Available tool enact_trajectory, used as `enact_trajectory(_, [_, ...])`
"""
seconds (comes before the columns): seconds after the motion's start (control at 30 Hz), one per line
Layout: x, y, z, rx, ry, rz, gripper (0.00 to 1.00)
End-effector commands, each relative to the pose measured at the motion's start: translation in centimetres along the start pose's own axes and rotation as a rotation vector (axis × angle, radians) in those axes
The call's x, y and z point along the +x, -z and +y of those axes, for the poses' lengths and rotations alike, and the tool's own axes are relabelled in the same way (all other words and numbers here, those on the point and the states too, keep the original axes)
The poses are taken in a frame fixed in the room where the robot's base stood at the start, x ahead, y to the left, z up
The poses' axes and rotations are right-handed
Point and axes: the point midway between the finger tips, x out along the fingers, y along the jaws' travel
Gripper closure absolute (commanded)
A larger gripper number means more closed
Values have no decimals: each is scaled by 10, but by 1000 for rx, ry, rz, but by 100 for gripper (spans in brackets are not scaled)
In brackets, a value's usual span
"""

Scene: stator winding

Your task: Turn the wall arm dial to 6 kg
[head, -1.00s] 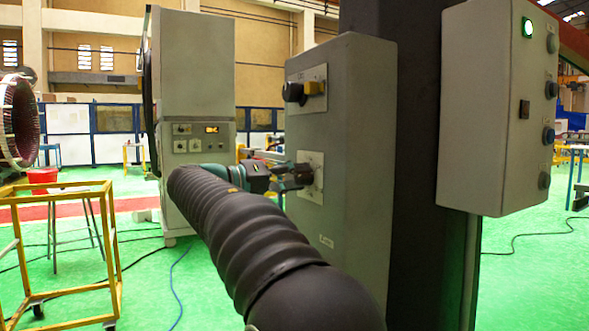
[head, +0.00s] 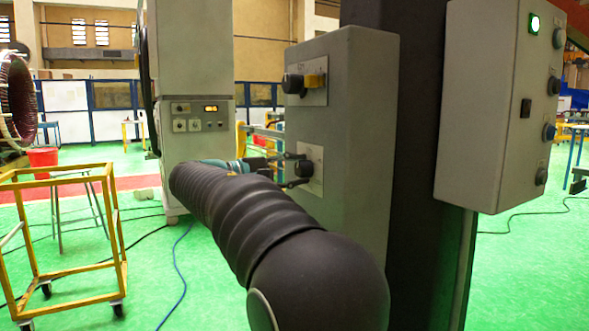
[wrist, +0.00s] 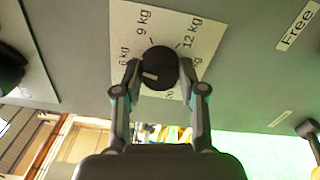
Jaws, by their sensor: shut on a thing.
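The wall arm dial is a round black knob (wrist: 160,68) on a pale label plate (wrist: 203,30), seen in the wrist view. The plate reads 9 kg at top left and 12 kg at top right; a label at the left is partly covered and looks like 6 kg. A white mark on the knob points left and slightly down in the picture. My gripper (wrist: 160,74) is shut on the knob, one finger on each side. In the head view, my gripper (head: 294,171) reaches the dial (head: 304,168) on the lower plate of the grey box (head: 350,120).
A second plate with a black knob and a yellow part (head: 316,80) sits above the dial. A "Free" label (wrist: 298,27) is beside it in the wrist view. A control box (head: 490,110) with a lit green lamp hangs at right. A yellow cart (head: 70,180) stands at left.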

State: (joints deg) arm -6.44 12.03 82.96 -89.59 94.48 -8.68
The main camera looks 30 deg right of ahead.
Motion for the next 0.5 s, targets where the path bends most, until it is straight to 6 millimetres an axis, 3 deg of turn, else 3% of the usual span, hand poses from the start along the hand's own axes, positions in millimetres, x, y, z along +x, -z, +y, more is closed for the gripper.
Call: enact_trajectory(0.5, [0,0,0,-214,-1,1,94])
